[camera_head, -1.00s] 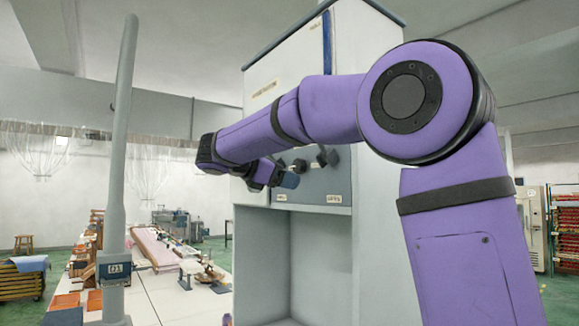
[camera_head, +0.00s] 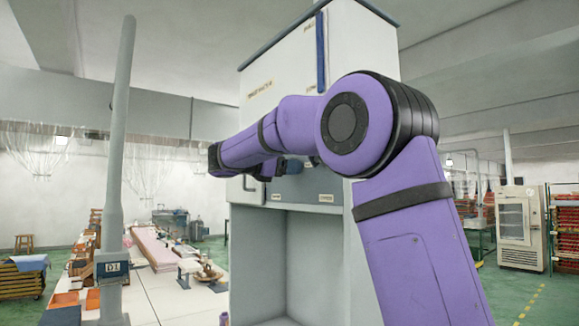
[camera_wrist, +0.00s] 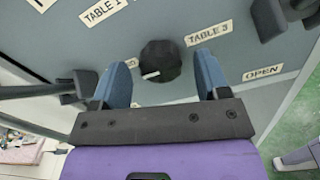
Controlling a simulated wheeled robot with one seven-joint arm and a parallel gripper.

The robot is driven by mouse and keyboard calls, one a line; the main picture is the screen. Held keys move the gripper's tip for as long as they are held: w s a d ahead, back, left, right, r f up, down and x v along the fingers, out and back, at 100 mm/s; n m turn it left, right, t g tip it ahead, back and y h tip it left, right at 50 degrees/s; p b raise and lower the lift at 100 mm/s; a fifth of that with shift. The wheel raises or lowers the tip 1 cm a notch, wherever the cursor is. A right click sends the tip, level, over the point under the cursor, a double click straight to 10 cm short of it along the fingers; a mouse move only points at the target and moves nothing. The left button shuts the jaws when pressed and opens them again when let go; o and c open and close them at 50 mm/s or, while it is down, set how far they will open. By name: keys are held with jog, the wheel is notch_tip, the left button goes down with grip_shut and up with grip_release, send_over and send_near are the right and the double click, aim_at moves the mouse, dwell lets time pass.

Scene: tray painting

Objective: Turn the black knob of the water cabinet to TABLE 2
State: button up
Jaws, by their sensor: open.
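The water cabinet (camera_head: 290,72) is a tall pale cabinet with a grey control panel. In the wrist view the black knob (camera_wrist: 160,60) sits on this panel, with a white mark on its lower-left side. A TABLE 1 label (camera_wrist: 103,11) is at its upper left and a TABLE 3 label (camera_wrist: 209,33) at its upper right. A label by the left finger is partly hidden and unreadable. My gripper (camera_wrist: 161,65) is open, one blue finger on each side of the knob, with visible gaps. In the head view my arm hides the knob and most of my gripper.
A dark handle (camera_wrist: 268,18) and an OPEN label (camera_wrist: 262,73) are right of the knob in the wrist view. Another dark handle (camera_wrist: 84,84) is at the left. A long work table (camera_head: 150,300) with trays stands left of the cabinet, behind a grey post (camera_head: 118,170).

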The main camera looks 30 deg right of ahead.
jog(key=shift+d, duration=0.7)
jog(key=c, duration=0.9)
jog(key=shift+c, duration=0.2)
